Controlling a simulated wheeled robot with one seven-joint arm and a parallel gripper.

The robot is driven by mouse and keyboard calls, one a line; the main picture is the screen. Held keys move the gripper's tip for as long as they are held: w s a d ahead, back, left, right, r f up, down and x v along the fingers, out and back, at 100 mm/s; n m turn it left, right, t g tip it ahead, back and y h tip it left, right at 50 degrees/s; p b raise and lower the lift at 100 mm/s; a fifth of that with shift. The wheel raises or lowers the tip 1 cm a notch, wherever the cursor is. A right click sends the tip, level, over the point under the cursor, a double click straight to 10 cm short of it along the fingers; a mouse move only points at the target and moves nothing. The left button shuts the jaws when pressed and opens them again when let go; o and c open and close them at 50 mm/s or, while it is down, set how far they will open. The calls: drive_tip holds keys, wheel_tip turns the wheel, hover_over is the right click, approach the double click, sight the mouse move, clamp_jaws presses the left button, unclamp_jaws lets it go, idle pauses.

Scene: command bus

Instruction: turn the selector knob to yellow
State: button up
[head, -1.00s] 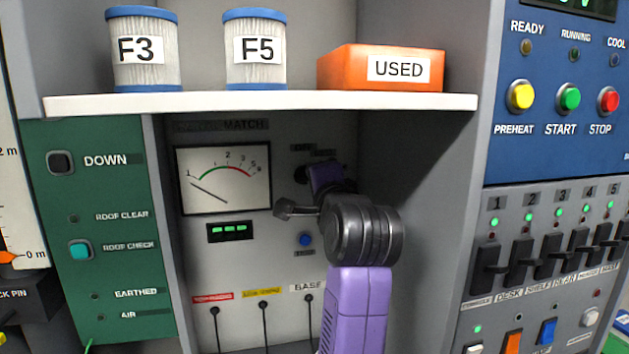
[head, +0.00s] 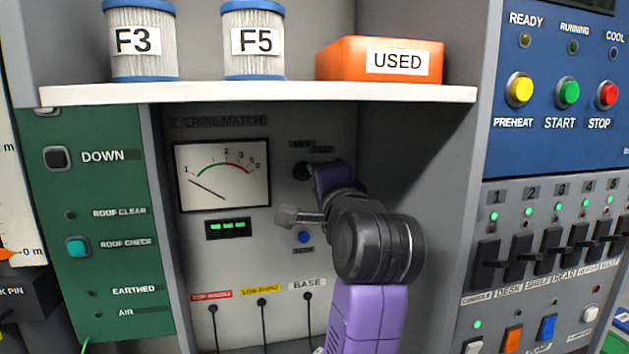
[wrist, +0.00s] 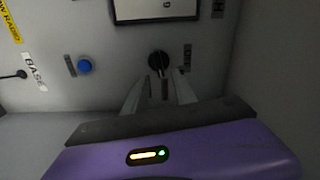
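The selector knob (wrist: 158,62) is a small black knob on the grey panel, at the upper middle of the wrist view. In the head view the dark knob (head: 301,171) shows beside the purple hand. My gripper (wrist: 159,82) is open, its two pale fingers apart and pointing at the panel. The knob lies just beyond the fingertips, roughly between their lines; I cannot tell whether they touch.
A meter (head: 222,176) is left of the knob and a blue button (head: 303,237) below it. Cable sockets with a yellow label (head: 261,289) sit lower. A white shelf (head: 250,94) overhangs, carrying filters and an orange box (head: 380,62). The recess side wall (head: 430,160) is at right.

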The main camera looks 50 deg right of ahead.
drive_tip(key=v, duration=0.3)
drive_tip(key=shift+s+a, duration=0.15)
drive_tip(key=shift+s, duration=0.1)
idle(0.4)
